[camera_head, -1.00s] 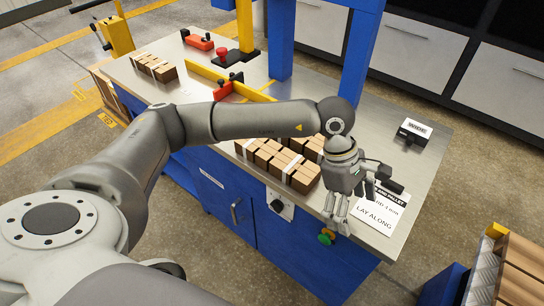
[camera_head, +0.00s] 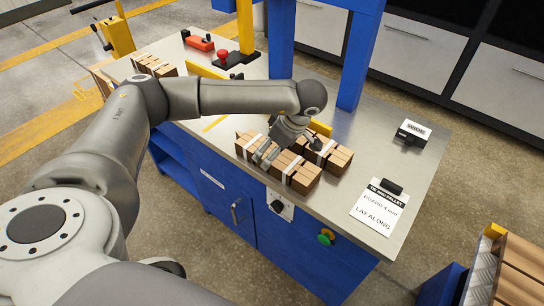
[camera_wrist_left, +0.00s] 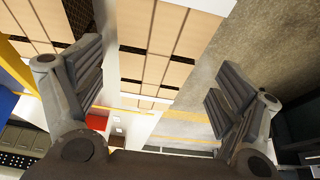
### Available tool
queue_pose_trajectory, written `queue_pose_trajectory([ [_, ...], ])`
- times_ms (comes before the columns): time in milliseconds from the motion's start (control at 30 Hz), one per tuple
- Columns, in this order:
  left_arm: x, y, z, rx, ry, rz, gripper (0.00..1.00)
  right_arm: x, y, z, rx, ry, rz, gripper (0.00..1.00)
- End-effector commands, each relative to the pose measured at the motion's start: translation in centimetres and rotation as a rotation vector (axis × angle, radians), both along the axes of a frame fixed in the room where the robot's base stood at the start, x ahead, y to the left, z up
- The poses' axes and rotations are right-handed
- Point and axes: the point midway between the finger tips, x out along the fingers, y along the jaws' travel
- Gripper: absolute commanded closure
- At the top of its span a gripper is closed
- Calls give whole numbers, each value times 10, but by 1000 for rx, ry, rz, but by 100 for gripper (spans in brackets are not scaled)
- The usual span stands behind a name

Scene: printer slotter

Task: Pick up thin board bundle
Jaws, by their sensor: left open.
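Several brown board bundles with white bands lie side by side near the table's front edge: a left one (camera_head: 246,147), a front one (camera_head: 305,180) and a right one (camera_head: 340,158). I cannot tell which is the thin one. My left gripper (camera_head: 284,150) points down over the group, and its fingers partly hide the middle bundles. In the left wrist view its fingers stand wide apart (camera_wrist_left: 158,85), with boards (camera_wrist_left: 155,55) and a white band showing between them. Nothing is held. My right gripper is not in view.
The metal table (camera_head: 345,205) has a blue frame upright (camera_head: 361,60) behind the bundles. A card reading "LAY ALONG" (camera_head: 379,207) and a small black labelled box (camera_head: 411,133) are at the right. More boards (camera_head: 150,65) lie far left. A pallet stack (camera_head: 518,275) stands lower right.

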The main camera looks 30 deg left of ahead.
Motion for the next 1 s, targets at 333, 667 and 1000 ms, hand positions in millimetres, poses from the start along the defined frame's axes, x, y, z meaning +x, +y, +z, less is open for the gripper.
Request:
queue_pose_trajectory([
  [333,4,13,-39,1,2,0,11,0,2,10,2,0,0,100],
  [667,4,12,-39,0,1,-1,26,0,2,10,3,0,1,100],
  [1000,5,12,-39,0,0,-1,64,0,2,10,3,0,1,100],
])
